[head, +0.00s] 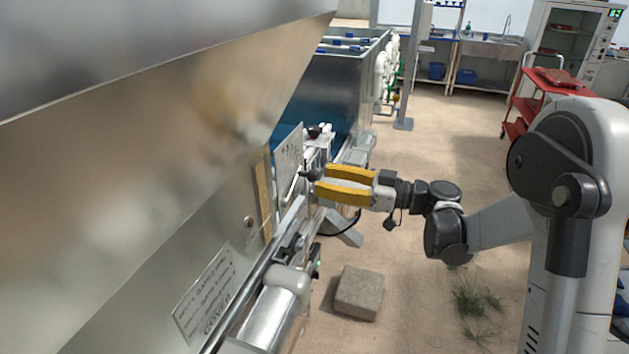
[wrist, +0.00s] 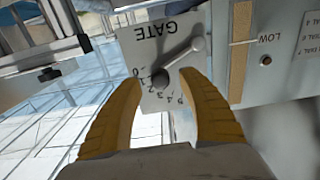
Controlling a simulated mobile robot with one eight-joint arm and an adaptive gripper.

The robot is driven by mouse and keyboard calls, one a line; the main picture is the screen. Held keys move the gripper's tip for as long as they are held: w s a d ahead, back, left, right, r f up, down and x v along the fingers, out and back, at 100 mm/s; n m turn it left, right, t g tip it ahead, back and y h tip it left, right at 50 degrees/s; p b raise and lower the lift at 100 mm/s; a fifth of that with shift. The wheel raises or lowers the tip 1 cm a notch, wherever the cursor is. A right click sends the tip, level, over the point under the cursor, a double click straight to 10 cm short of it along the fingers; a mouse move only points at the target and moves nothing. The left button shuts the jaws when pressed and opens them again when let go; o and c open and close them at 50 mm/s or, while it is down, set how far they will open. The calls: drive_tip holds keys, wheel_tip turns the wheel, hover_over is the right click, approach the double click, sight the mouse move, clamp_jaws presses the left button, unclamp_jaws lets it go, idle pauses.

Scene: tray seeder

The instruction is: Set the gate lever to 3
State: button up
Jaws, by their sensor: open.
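The gate plate (wrist: 135,45) is a pale panel marked GATE with an arc of numbers. The gate lever (wrist: 180,62) is a grey bar running from a round pivot at upper right to a dark knob (wrist: 160,78) by the numbers. The knob covers part of the scale; it seems to lie near 2 or 3, but I cannot tell exactly. My gripper (wrist: 162,82) is open, its yellow fingers on either side of the knob with gaps visible. In the head view my gripper (head: 320,180) reaches left toward the plate (head: 288,158), the dark knob (head: 306,174) at its fingertips.
The seeder's sloping metal hopper (head: 150,150) fills the left. A panel with a COVER label (head: 207,295) and a metal roller (head: 268,312) lie below. A concrete block (head: 359,292) rests on the floor. A red cart (head: 550,85) stands at back right. Floor behind my gripper is clear.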

drive_tip(key=shift+x, duration=1.4)
clamp_jaws()
drive_tip(key=shift+s+a+r+n, duration=0.1)
drive_tip(key=shift+s+r+n, duration=0.1)
drive_tip(key=shift+r+n, duration=0.25)
drive_tip(key=shift+s+a+r+n, duration=0.1)
drive_tip(key=shift+s+r+n, duration=0.15)
drive_tip(key=shift+n, duration=0.4)
drive_tip(key=shift+s+a+r+n+p, duration=0.1)
drive_tip(key=shift+s+r+n+p, duration=0.15)
drive_tip(key=shift+n, duration=0.3)
drive_tip(key=shift+s+r+n+p, duration=0.15)
drive_tip(key=shift+r+n, duration=0.15)
drive_tip(key=shift+n, duration=0.25)
